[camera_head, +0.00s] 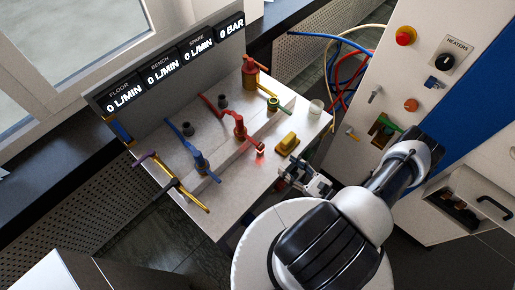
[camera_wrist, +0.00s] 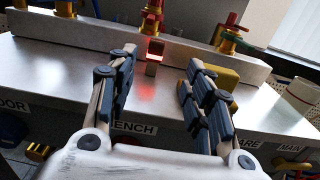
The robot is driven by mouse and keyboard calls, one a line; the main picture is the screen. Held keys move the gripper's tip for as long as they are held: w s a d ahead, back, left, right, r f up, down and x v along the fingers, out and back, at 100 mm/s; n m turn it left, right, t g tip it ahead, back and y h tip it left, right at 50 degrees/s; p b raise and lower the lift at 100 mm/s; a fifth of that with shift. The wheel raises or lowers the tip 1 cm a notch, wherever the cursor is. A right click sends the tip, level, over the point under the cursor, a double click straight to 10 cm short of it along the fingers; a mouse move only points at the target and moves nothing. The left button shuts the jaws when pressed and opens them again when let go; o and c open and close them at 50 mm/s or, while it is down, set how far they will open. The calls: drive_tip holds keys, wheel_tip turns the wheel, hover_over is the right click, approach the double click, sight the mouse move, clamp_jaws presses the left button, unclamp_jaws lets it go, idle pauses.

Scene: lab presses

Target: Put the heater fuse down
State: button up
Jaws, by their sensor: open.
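My gripper (camera_head: 290,169) is open over the front edge of the grey bench (camera_head: 226,205), with nothing between its fingers. In the wrist view its two fingers (camera_wrist: 163,62) are spread wide apart.
Red, blue and yellow valves (camera_head: 200,163) stand along the bench. A white cup (camera_head: 316,106) is at its right end. The heater cabinet (camera_head: 423,72) stands at the right, with a small opening holding green and yellow parts. Hoses hang between bench and cabinet.

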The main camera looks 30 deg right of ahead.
sight(263, 147)
drive_tip(key=x, duration=0.9)
drive_tip(key=shift+f+b, duration=0.1)
drive_tip(key=shift+b, duration=0.3)
drive_tip(key=shift+b+x, duration=0.45)
drive_tip(key=shift+x, duration=2.2)
drive_tip(key=shift+a, duration=0.15)
drive_tip(key=shift+s, duration=0.1)
clamp_jaws()
